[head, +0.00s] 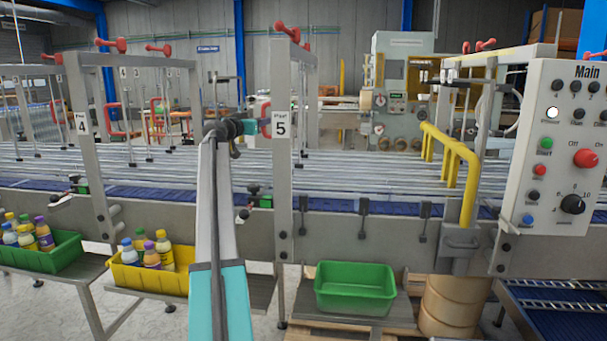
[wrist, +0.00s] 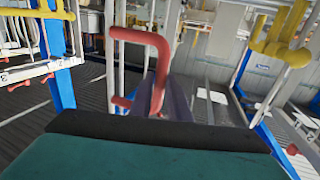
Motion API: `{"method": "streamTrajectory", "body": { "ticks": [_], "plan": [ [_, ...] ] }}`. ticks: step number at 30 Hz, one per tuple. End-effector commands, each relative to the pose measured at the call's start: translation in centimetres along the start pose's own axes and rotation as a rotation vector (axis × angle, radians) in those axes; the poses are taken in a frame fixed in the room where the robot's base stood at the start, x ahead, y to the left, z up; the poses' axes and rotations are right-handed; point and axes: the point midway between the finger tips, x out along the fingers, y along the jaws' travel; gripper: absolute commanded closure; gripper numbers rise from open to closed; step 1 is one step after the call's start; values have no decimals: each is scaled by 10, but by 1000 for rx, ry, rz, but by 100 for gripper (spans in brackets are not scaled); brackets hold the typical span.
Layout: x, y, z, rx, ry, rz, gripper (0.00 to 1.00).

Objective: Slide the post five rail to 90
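In the wrist view a red bent handle (wrist: 150,38) rises in front of my dark gripper fingers (wrist: 165,98). I cannot tell whether the fingers are around the handle or beside it. No readable scale or 90 mark for the rail shows.
Post four (head: 82,130) stands to the left. A conveyor with long metal rails (head: 370,170) runs behind the posts. Yellow guard bars (head: 455,150) and the Main control panel (head: 560,150) are at right. A yellow bottle bin (head: 140,280) and an empty green bin (head: 355,275) sit below.

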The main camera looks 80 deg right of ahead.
Motion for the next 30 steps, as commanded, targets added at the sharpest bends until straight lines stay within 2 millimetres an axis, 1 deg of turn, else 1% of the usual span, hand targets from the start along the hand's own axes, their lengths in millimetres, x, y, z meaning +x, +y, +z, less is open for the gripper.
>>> {"method": "streamTrajectory", "body": {
  "ticks": [1, 2, 3, 14, 30],
  "plan": [
    [0, 0, 0, 0, 0, 0, 93],
    [0, 0, 0, 0, 0, 0, 98],
    [0, 0, 0, 0, 0, 0, 100],
    [0, 0, 0, 0, 0, 1, 100],
    [-7, 2, 1, -1, -1, 1, 100]
  ]
}}
